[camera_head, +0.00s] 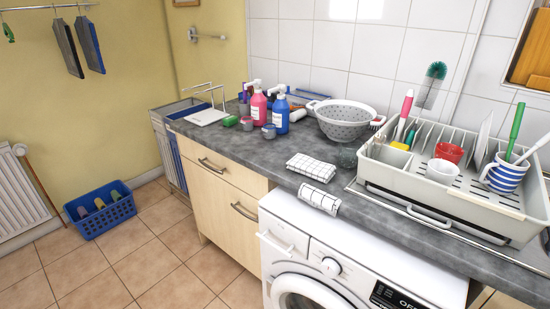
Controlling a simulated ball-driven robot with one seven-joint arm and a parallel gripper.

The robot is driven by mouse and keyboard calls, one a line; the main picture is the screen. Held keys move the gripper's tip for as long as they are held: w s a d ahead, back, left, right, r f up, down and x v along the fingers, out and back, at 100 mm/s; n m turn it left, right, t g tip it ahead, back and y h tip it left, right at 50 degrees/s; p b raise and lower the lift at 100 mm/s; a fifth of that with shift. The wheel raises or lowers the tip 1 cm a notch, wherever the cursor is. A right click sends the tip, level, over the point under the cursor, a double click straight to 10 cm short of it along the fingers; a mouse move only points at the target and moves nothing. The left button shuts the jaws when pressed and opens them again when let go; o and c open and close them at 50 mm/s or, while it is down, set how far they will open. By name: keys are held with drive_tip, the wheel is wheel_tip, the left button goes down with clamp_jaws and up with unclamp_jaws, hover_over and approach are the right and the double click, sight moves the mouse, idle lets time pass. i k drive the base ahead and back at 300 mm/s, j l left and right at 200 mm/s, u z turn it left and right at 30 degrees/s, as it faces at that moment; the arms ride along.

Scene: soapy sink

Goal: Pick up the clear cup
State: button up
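A small see-through, greyish cup-like thing (347,157) stands on the grey worktop, between the folded checked cloth and the dish rack. It is likely the clear cup, but it blends with the worktop and its outline is hard to make out. It is close to the rack's left side; I cannot tell if they touch. My gripper is not in view.
The white dish rack (381,170) holds a red cup, a white cup, a striped mug and brushes. A grey colander (343,119) stands behind the clear thing. A checked cloth (311,167) lies to its left. Bottles (281,114) stand farther left. Floor is open at lower left.

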sight(347, 159)
drive_tip(key=i+j+u, duration=0.1)
drive_tip(key=i+u, duration=0.3)
drive_tip(key=i+l+u, duration=0.1)
drive_tip(key=i+u, duration=0.3)
drive_tip(key=i, duration=0.25)
